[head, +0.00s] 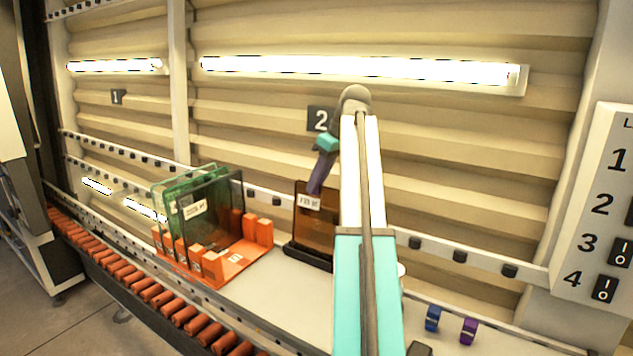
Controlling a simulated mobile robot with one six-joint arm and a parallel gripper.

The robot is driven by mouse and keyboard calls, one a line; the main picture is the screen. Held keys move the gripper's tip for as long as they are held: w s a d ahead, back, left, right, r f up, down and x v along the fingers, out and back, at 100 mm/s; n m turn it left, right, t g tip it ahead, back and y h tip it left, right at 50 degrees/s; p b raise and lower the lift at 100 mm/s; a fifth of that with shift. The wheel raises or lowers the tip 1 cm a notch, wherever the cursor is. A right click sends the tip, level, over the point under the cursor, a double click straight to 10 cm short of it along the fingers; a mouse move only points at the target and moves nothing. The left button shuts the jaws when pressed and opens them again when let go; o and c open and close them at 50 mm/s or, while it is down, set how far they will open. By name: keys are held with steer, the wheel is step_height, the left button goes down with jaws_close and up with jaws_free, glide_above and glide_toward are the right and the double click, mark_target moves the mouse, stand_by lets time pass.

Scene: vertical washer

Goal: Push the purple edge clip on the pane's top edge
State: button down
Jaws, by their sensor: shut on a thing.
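A dark brown see-through pane (316,226) stands upright in a black base on the shelf, with a white label on its face. My gripper (315,188) is pointed down at the pane's top edge, below a teal wrist part. It is shut on a small purple piece, taken as the purple edge clip; its outline blends with the dark fingers. I cannot tell whether the clip touches the edge or sits over it. My arm covers the pane's right side. Another purple clip (469,330) lies on the shelf at the lower right, beside a blue clip (432,318).
An orange rack (233,262) holding green and dark panes stands left of the brown pane. A row of orange rollers (152,292) runs along the front. A wall plate marked 2 (319,120) is behind my gripper. A numbered switch panel (598,205) is at the right.

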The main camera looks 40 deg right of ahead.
steer(key=shift+f, duration=0.1)
steer(key=c, duration=1.5)
jaws_free()
